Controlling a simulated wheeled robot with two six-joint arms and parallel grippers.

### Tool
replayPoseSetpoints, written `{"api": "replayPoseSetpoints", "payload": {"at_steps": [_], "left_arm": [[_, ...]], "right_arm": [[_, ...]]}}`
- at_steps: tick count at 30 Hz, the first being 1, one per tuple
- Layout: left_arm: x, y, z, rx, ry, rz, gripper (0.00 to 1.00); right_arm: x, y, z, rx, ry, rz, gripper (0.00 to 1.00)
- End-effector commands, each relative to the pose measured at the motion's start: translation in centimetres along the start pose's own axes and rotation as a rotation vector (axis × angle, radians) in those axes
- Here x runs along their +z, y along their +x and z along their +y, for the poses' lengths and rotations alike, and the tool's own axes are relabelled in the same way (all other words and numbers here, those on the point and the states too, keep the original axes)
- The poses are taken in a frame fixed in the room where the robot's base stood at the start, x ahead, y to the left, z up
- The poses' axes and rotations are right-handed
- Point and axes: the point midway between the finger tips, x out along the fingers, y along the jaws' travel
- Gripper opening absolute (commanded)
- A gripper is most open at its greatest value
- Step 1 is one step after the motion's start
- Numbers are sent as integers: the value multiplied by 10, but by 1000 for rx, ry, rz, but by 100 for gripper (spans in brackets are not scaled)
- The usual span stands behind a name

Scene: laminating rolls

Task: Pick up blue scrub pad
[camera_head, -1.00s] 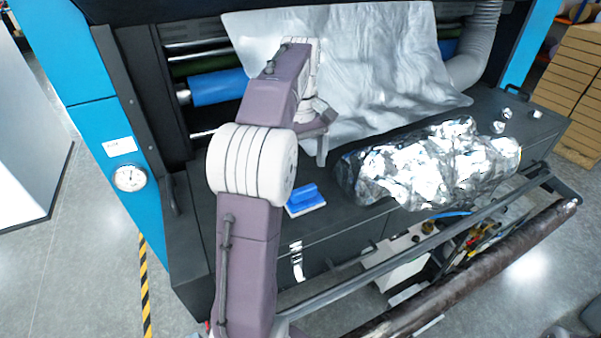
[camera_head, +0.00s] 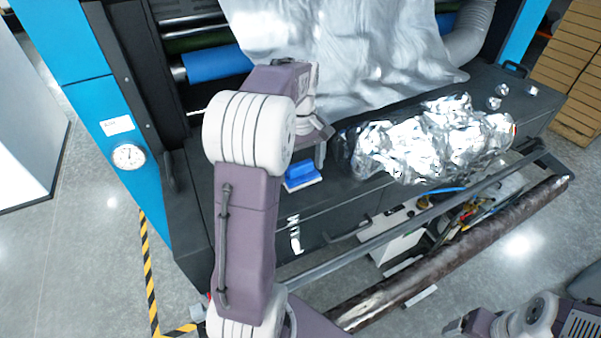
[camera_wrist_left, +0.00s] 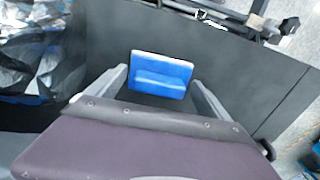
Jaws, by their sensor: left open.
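The blue scrub pad (camera_head: 301,175) lies on the dark machine ledge, with a blue handle block on top and a pale edge. It also shows in the left wrist view (camera_wrist_left: 161,76), between and just beyond my two finger tips. My left gripper (camera_head: 319,152) is open above the ledge, beside the pad's upper right in the head view. Its fingers (camera_wrist_left: 160,84) stand apart with nothing between them that I can see touching. Part of my right arm shows at the lower right of the head view; its fingers (camera_head: 456,327) are unclear.
A crumpled silver foil bundle (camera_head: 432,140) lies right of my left gripper. A silver sheet (camera_head: 350,50) hangs behind it. A metal bar (camera_head: 400,232) and a dark roll (camera_head: 450,255) run along the front. The dark ledge (camera_head: 345,205) is bare near the pad.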

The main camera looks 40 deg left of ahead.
Motion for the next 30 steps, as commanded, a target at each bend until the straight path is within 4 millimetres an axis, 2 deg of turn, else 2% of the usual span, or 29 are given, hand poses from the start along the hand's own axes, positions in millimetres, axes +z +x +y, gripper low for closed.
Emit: {"api": "replayPoseSetpoints", "payload": {"at_steps": [4,9,16,20,26,30], "left_arm": [[0,0,0,0,0,0,91],[0,0,0,0,0,1,44],[0,0,0,0,0,0,43],[-1,-7,0,1,0,2,42],[-1,-39,1,4,0,5,42],[20,-55,-22,5,-2,6,42]], "right_arm": [[0,0,0,0,0,0,81],[0,0,0,0,0,0,81],[0,1,0,0,0,0,81],[0,3,0,0,0,0,81],[1,8,0,0,0,0,81],[2,24,0,0,0,0,81]]}}
